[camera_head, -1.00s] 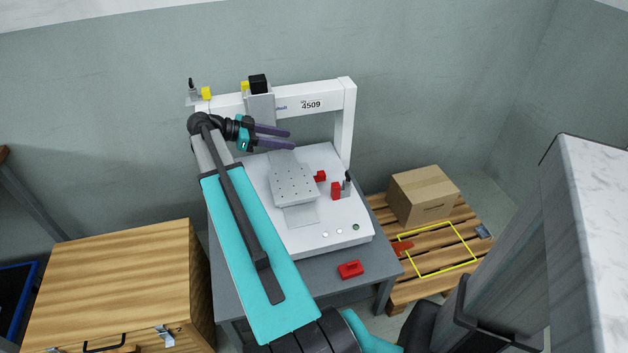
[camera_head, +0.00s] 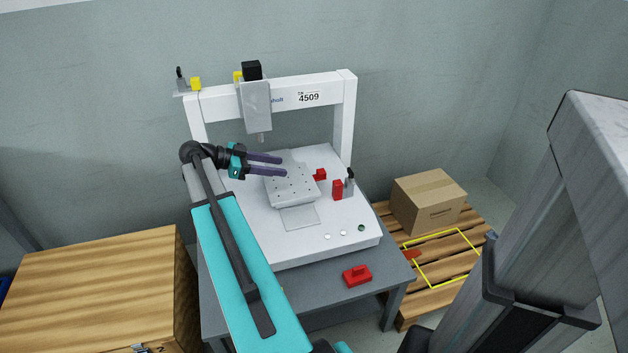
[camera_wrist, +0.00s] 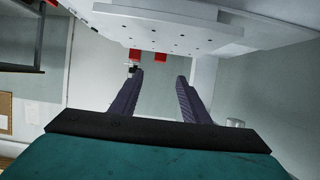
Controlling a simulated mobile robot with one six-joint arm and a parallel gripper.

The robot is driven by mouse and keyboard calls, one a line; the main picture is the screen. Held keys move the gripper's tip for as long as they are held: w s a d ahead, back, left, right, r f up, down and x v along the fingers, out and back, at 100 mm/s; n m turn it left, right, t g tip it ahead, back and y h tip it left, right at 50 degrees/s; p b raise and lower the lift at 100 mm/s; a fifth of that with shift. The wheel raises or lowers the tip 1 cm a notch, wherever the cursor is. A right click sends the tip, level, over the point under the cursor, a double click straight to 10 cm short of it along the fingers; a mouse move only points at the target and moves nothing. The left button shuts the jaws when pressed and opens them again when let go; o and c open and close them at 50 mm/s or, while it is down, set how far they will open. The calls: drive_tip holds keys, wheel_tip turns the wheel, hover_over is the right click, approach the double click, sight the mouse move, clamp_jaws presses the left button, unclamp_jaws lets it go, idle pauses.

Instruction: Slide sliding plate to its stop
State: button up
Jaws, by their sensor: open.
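The sliding plate (camera_head: 291,190) is a grey plate with several small holes on the white gantry machine's bed (camera_head: 255,236). It also shows along the top of the wrist view (camera_wrist: 160,32). A smooth grey strip (camera_head: 300,217) shows in front of it. My gripper (camera_head: 284,166) is open, its two purple fingers apart and pointing right. In the head view the fingers overlap the plate's rear part. The wrist view shows an empty gap between the fingers (camera_wrist: 160,82); the plate lies beyond the fingertips. Whether a finger touches it I cannot tell.
Red blocks (camera_head: 337,189) stand right of the plate, one beside a dark-topped grey clamp (camera_head: 349,184). The gantry frame (camera_head: 345,120) with its screwdriver head (camera_head: 257,105) rises behind. A red piece (camera_head: 357,276) lies on the table front. A cardboard box (camera_head: 428,202) sits on a pallet.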

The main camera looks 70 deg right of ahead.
sight(318, 173)
drive_tip(key=shift+s+d+f, duration=0.1)
drive_tip(key=shift+f, duration=0.05)
idle(0.3)
drive_tip(key=b+x, duration=0.2)
drive_tip(key=x, duration=1.1)
drive_tip(key=shift+s+d, duration=0.15)
drive_tip(key=shift+s, duration=0.15)
clamp_jaws()
